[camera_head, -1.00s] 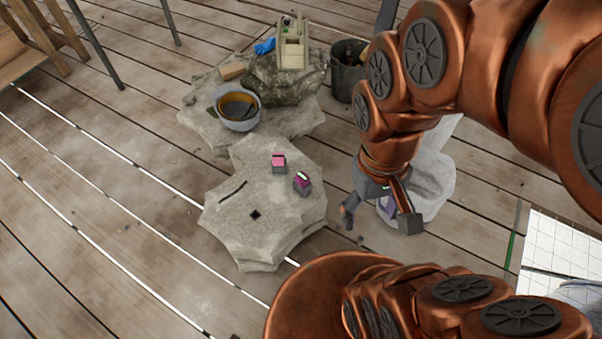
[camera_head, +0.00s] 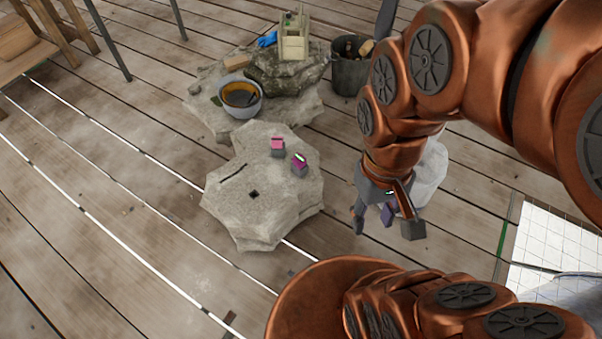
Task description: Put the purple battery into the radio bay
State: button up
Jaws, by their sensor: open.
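My gripper (camera_head: 386,226) hangs to the right of the near pale stone slab, with its two dark fingers spread apart. A small purple block (camera_head: 388,214), likely the purple battery, shows between the fingers. I cannot tell whether they touch it or what it rests on. A pink-topped block (camera_head: 277,146) and a magenta block with a pale stripe (camera_head: 299,163) stand on the slab (camera_head: 235,205). A beige boxy device (camera_head: 293,42), possibly the radio, stands upright on the far rock. Its bay cannot be made out.
The slab has a dark square hole (camera_head: 253,194) and a dark slot (camera_head: 233,173). A bowl (camera_head: 241,98), a tan block (camera_head: 237,62) and a blue item (camera_head: 267,39) lie on the far rock. A bucket (camera_head: 349,76) stands beside it. A pale rock (camera_head: 431,172) is behind my gripper.

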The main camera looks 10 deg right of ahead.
aim_at(292, 39)
jog(key=z, duration=0.15)
jog(key=k, duration=0.1)
jog(key=u, duration=1.2)
jog(key=i, duration=0.6)
jog(key=z, duration=0.15)
